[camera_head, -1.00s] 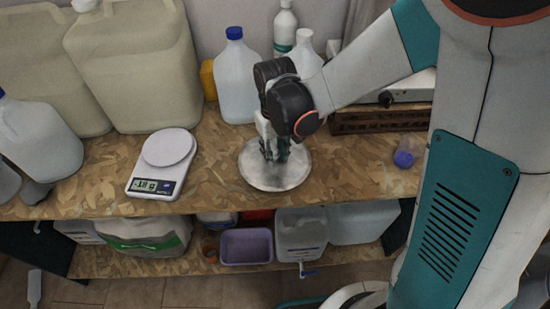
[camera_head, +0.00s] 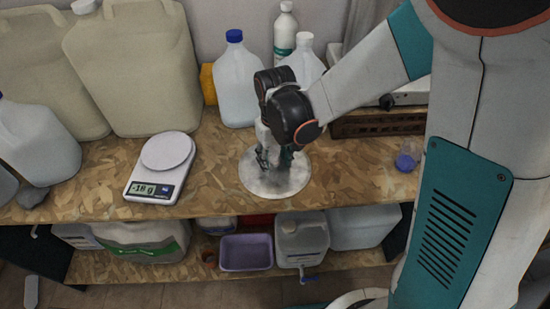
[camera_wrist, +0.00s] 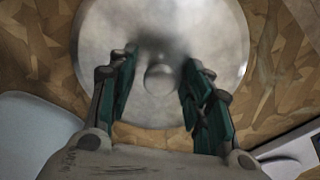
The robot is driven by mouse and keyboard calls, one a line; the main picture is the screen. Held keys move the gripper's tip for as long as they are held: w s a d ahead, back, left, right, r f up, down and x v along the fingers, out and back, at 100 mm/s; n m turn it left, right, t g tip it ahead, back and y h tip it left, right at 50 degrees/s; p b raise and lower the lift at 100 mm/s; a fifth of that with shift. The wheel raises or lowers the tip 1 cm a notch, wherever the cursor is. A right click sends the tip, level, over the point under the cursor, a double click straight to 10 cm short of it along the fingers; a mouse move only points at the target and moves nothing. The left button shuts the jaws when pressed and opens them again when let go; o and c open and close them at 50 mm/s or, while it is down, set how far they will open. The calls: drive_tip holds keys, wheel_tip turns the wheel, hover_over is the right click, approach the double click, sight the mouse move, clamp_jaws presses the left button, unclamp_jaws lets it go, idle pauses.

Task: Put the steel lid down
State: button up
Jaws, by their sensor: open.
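The steel lid (camera_head: 273,185) is a round grey metal disc lying flat on the upper wooden shelf. In the wrist view the lid (camera_wrist: 105,45) fills the upper middle, with its round knob (camera_wrist: 160,78) between the fingers. My gripper (camera_head: 273,160) is over the lid, pointing down. In the wrist view the gripper (camera_wrist: 158,85) is open, its teal-padded fingers spread on either side of the knob with gaps to it. In the head view the fingers hide part of the lid and its knob.
A scale (camera_head: 162,165) stands left of the lid. A blue-capped jug (camera_head: 237,85) and other bottles stand behind. A small blue-and-clear bottle (camera_head: 405,162) is at right. The shelf's front edge is close below the lid.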

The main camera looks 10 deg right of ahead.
sight(275, 159)
wheel_tip(275, 159, up, 12)
drive_tip(key=p, duration=0.8)
drive_tip(key=shift+r, duration=0.15)
